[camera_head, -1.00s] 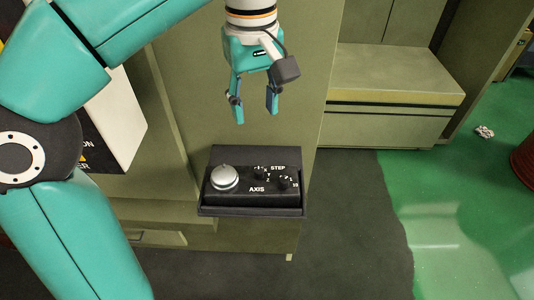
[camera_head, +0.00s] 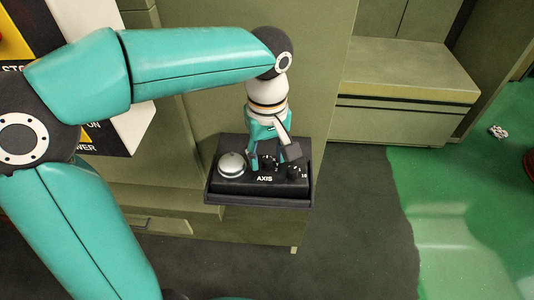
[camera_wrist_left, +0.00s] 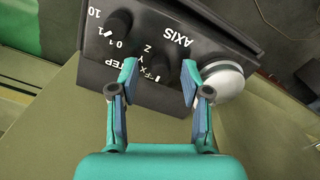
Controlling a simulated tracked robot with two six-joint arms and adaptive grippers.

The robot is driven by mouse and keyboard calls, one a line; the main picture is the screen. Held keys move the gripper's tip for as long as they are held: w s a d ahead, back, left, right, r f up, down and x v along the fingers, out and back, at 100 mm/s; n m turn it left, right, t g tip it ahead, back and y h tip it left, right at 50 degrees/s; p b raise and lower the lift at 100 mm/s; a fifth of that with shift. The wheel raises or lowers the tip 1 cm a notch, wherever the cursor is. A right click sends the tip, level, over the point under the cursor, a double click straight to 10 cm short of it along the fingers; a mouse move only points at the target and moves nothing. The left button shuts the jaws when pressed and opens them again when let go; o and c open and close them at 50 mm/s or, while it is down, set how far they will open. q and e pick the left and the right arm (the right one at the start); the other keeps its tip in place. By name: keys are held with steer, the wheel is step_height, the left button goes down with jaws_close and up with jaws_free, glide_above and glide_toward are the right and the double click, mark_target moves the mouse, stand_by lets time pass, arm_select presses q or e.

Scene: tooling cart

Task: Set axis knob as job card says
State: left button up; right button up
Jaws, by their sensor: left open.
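The black control box (camera_head: 225,189) stands on a dark ledge and carries a silver dial (camera_head: 232,164), a small black axis knob (camera_head: 268,162) and a step knob (camera_head: 295,172). My left gripper (camera_head: 267,165) points down over the axis knob, open. In the left wrist view the axis knob (camera_wrist_left: 160,69) lies between the two open fingertips, with the letters F, X, Y, Z beside it. I cannot tell surely which letter it points to, or whether a finger touches it. The step knob (camera_wrist_left: 118,22) is outside the fingers. No job card is readable. My right gripper is out of view.
The silver dial (camera_wrist_left: 224,80) is close beside one fingertip in the left wrist view. An olive cabinet rises behind the box. A bench (camera_head: 405,85) stands at the right, and a crumpled scrap (camera_head: 497,131) lies on the green floor.

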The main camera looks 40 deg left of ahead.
arm_select(q)
steer(key=shift+f, duration=0.2)
jaws_close()
steer(key=shift+m, duration=0.4)
steer(key=m, duration=0.3)
steer(key=shift+m, duration=2)
